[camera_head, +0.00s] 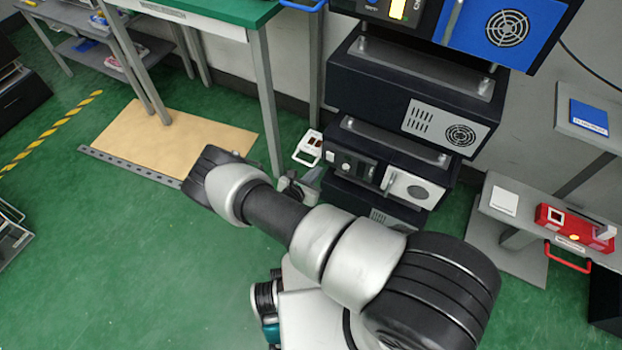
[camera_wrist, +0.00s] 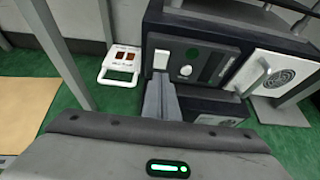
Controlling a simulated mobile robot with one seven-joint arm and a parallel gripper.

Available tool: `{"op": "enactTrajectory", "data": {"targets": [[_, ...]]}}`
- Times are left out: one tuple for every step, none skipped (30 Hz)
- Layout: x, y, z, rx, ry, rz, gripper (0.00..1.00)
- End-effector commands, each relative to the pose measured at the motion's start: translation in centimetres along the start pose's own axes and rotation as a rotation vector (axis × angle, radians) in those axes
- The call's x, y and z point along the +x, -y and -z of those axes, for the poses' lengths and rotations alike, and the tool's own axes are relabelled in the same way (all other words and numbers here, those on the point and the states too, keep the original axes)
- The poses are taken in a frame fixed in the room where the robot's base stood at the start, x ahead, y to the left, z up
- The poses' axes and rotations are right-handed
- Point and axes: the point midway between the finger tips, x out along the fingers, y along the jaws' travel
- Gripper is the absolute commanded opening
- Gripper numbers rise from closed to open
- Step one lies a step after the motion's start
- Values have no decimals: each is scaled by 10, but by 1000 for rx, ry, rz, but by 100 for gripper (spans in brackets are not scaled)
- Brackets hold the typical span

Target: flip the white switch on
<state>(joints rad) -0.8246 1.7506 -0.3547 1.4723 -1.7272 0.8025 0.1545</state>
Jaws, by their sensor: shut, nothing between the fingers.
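A white rectangular switch (camera_wrist: 161,59) sits at the left end of a dark instrument panel in the wrist view. In the head view the white switch (camera_head: 329,155) is small, on the left of the same panel, and its on/off position is too small to tell. My gripper (camera_wrist: 161,85) is shut and empty, its fingertips just below the switch in the wrist view; I cannot tell if they touch it. In the head view my gripper (camera_head: 297,186) is low in front of the panel, partly hidden by my arm.
A round white knob (camera_wrist: 186,71) sits right of the switch. A white door with a handle (camera_wrist: 275,72) is farther right. A white box with a handle (camera_wrist: 121,64) stands left of the panel. A table leg (camera_head: 268,100) rises left of the rack. Green floor lies open at left.

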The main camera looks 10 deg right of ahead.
Motion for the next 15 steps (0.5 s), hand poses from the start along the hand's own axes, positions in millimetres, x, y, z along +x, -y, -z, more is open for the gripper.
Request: {"op": "enactTrajectory", "data": {"targets": [[14, 2, 3, 0, 2, 3, 0], [21, 1, 3, 1, 2, 2, 0], [28, 2, 3, 2, 1, 3, 0], [34, 1, 3, 2, 0, 2, 0], [40, 1, 3, 2, 1, 1, 0], [44, 0, -4, 2, 2, 1, 0], [48, 1, -7, 2, 2, 2, 0], [52, 1, -9, 2, 1, 2, 0], [56, 1, -12, 1, 0, 1, 0], [58, 0, -13, 1, 0, 1, 0], [61, 0, -15, 1, 1, 1, 0], [64, 0, -17, 1, 1, 1, 0], [65, 0, -18, 0, 1, 1, 0], [66, 0, -19, 0, 1, 1, 0], [67, 0, -20, 0, 1, 0, 0]]}}
